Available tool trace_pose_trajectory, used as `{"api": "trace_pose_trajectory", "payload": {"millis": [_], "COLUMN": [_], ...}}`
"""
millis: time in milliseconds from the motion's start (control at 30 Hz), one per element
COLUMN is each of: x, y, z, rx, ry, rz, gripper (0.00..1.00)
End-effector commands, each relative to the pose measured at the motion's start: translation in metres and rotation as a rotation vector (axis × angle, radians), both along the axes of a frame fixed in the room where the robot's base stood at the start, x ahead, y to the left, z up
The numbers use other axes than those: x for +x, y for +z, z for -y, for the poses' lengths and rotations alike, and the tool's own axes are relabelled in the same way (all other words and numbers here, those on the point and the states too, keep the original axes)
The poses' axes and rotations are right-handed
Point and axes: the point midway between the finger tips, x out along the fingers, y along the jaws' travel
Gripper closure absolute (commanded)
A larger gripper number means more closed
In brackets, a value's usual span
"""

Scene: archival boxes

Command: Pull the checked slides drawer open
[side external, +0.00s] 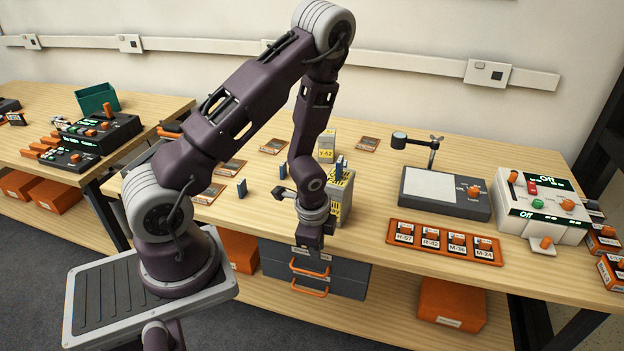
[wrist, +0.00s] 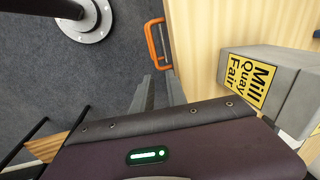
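A grey drawer unit (side external: 346,275) hangs under the front edge of the bench, with two drawers stacked one above the other. The upper drawer has an orange handle (side external: 310,269), and the lower drawer has another orange handle (side external: 309,291). A small label above the upper handle is partly hidden and too small to read. Both drawers look shut. My gripper (side external: 316,252) points down just in front of the bench edge, close above the upper handle. In the wrist view its two fingers (wrist: 158,76) are apart with nothing between them, and an orange handle (wrist: 152,42) lies just beyond the fingertips.
A grey box with a yellow label (wrist: 247,81) stands on the bench near the edge. On the bench to the right are an orange slide tray (side external: 443,241), a light pad (side external: 432,188) and a white control unit (side external: 545,205). Orange bins (side external: 452,305) sit on the lower shelf.

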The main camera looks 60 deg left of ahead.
Motion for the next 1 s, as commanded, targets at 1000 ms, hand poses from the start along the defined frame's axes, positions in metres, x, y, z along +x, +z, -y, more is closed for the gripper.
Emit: {"api": "trace_pose_trajectory", "payload": {"millis": [1000], "x": [-0.011], "y": [0.197], "z": [-0.005], "rx": [0.03], "ry": [-0.017], "rz": [-0.002], "gripper": [0.82]}}
